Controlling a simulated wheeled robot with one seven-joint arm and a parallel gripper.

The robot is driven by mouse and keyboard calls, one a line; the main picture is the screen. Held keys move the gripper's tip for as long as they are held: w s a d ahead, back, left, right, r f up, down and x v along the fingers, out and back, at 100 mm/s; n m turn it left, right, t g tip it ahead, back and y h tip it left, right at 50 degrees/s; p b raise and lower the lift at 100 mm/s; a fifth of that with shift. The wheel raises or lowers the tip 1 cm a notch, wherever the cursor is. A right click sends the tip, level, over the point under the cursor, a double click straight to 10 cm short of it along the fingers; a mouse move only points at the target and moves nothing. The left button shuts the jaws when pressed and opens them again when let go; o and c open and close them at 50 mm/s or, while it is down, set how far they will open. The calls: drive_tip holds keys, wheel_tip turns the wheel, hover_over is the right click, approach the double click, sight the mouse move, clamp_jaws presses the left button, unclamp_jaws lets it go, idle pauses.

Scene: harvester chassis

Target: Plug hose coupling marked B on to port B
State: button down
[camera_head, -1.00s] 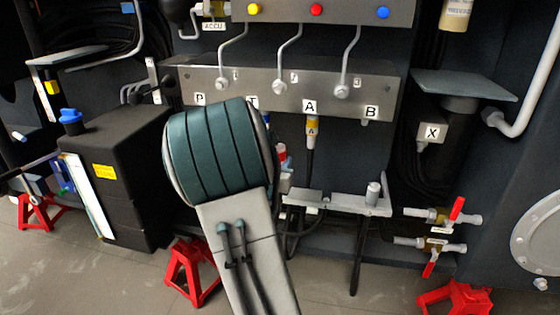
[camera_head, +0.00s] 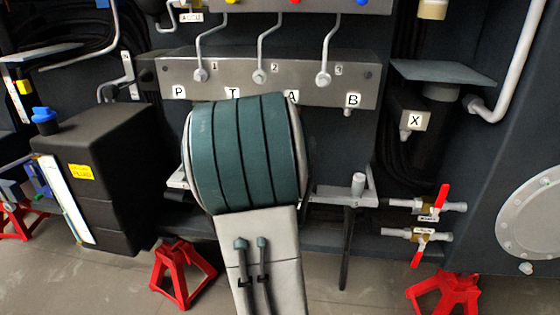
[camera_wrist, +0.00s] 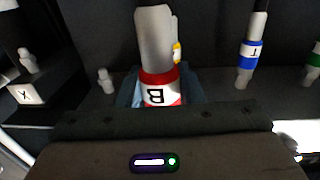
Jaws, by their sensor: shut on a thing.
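The hose coupling marked B (camera_wrist: 157,88) has a red band with an upside-down letter B and a grey body in the wrist view. My gripper (camera_wrist: 163,92) is shut on it, with blue-grey fingers on both sides. In the head view my arm hides the gripper and the coupling. Port B (camera_head: 347,112) is a short stub under the B label (camera_head: 353,100) on the grey manifold, with nothing on it. A bare stub to the left of the held coupling in the wrist view is probably port B (camera_wrist: 105,81); it stands apart from the coupling.
A blue-banded coupling marked T (camera_wrist: 249,56) and a green-banded one (camera_wrist: 314,60) hang to the right in the wrist view. A yellow-marked one (camera_wrist: 177,52) is partly behind the held coupling. The X box (camera_head: 415,121) and red-handled valves (camera_head: 436,205) stand right of the manifold.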

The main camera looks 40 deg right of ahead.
drive_tip(key=s+d+b, duration=0.9)
drive_tip(key=s, duration=0.2)
drive_tip(key=shift+s+d, duration=0.25)
drive_tip(key=shift+d, duration=0.15)
wheel_tip(320, 180, down, 2)
drive_tip(key=b, duration=0.2)
drive_tip(key=shift+f+b, duration=0.15)
drive_tip(key=shift+b, duration=0.15)
